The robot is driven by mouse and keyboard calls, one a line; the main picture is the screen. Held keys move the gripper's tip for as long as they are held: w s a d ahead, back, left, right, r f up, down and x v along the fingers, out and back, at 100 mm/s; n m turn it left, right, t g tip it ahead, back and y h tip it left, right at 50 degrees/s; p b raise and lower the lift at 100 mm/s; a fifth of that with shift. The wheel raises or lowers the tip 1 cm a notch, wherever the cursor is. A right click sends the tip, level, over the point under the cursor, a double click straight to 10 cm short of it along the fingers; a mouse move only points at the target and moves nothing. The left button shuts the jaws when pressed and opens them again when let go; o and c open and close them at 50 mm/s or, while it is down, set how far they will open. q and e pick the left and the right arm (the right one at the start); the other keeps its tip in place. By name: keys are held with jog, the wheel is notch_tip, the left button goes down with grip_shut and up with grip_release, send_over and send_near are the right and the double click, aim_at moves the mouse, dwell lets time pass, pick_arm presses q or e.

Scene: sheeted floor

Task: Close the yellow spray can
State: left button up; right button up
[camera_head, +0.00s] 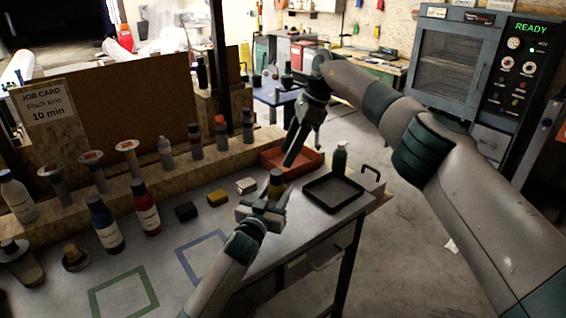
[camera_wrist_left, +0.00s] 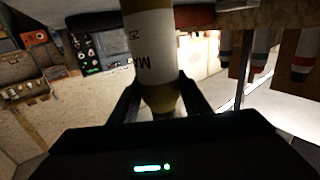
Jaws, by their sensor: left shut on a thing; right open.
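The yellow spray can (camera_head: 276,177) stands between the fingers of my left gripper (camera_head: 264,207), above the right part of the bench. In the left wrist view, which is upside down, the can (camera_wrist_left: 152,45) shows a pale label and an olive-yellow end between the two shut fingers (camera_wrist_left: 160,100). My left gripper holds it near that end. Whether a cap sits on it cannot be told. My right gripper (camera_head: 301,147) is open and empty, pointing down above and slightly right of the can, apart from it.
A black tray (camera_head: 333,206) and a green bottle (camera_head: 340,158) are right of the can; a red bin (camera_head: 306,163) is behind. A black block (camera_head: 186,211), a yellow block (camera_head: 217,198) and a pale block (camera_head: 246,186) lie left. Several bottles line the raised wooden ledge (camera_head: 180,160).

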jog(key=v, duration=0.4)
jog(key=shift+d+r, duration=0.1)
jog(key=shift+r, duration=0.25)
pick_arm(q)
jog(key=o, duration=1.6)
jog(key=shift+s, duration=0.1)
jog(key=b+v, duration=0.2)
jog(key=v, duration=1.5)
jog(key=shift+b, duration=0.35)
pick_arm(e)
notch_tip(320, 180, down, 3)
jog(key=shift+r, duration=0.15)
pick_arm(q)
jog(key=shift+s+a+f, duration=0.1)
